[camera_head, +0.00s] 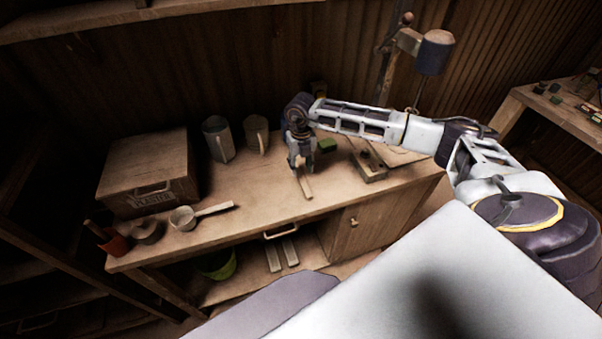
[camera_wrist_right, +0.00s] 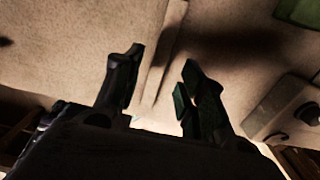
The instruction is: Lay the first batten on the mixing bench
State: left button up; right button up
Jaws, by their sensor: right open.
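A pale wooden batten (camera_head: 304,186) lies on the mixing bench (camera_head: 252,201), its near end close to the front edge. My right gripper (camera_head: 302,166) is just above its far part, pointing down. In the right wrist view, my right gripper's fingers (camera_wrist_right: 161,66) are apart, and the batten (camera_wrist_right: 154,84) shows between and beyond them. I cannot tell whether a finger touches it. Two more pale battens, one left (camera_head: 273,258) and one right (camera_head: 290,252), lie side by side on the shelf under the bench. My left gripper is not in view.
A plaster box (camera_head: 150,168), two jugs, one left (camera_head: 218,140) and one right (camera_head: 256,134), and a ladle (camera_head: 184,217) stand on the bench's left half. A green bucket (camera_head: 218,265) is below.

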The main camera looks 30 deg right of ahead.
aim_at(301, 177)
notch_tip(301, 177, up, 7)
jog(key=b, duration=0.1)
jog(key=shift+r, duration=0.15)
